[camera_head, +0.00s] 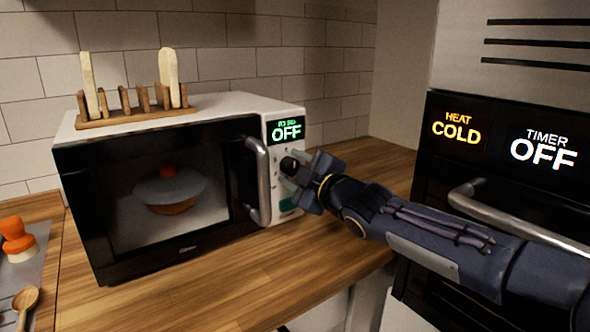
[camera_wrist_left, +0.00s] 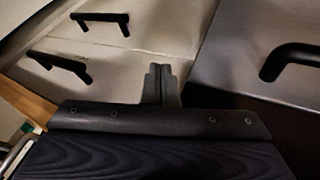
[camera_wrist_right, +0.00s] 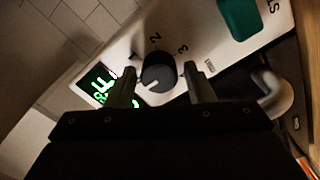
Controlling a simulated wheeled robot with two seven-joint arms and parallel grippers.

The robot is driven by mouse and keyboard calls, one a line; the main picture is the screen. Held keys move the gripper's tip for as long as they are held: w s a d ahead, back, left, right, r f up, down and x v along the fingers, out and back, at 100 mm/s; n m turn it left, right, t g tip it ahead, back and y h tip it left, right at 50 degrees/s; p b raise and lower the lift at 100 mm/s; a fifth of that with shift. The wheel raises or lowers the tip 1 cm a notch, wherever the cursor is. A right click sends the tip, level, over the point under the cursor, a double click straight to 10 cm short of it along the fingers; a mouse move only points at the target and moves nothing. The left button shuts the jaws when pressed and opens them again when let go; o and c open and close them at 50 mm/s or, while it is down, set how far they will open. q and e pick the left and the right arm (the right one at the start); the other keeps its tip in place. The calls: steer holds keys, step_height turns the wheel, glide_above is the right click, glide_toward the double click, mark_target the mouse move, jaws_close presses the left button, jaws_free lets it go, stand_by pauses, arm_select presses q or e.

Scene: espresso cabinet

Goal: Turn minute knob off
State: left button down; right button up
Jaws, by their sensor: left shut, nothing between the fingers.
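The white microwave (camera_head: 235,103) stands on the wooden counter, and its green display (camera_head: 286,130) reads OFF. The dark round minute knob (camera_wrist_right: 158,73) sits on the control panel with printed numbers beside it in the right wrist view. My right gripper (camera_head: 303,172) is at the panel, its fingers apart. In the right wrist view the fingers (camera_wrist_right: 160,86) stand on either side of the knob, with gaps visible; I cannot tell that they touch it. My left gripper (camera_wrist_left: 161,77) is shut and empty in front of cabinet fronts, and is out of the head view.
The microwave door handle (camera_head: 259,180) is just left of my right gripper. A wooden rack (camera_head: 135,107) stands on the microwave. An oven with a handle (camera_head: 510,220) is at the right. Black cabinet handles (camera_wrist_left: 100,18) are near my left gripper.

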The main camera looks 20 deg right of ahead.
steer(key=shift+o, duration=0.6)
steer(key=shift+s+d+r, duration=0.15)
steer(key=shift+s, duration=0.15)
steer(key=p+v, duration=0.3)
steer(key=v, duration=0.4)
steer(key=shift+s, duration=0.1)
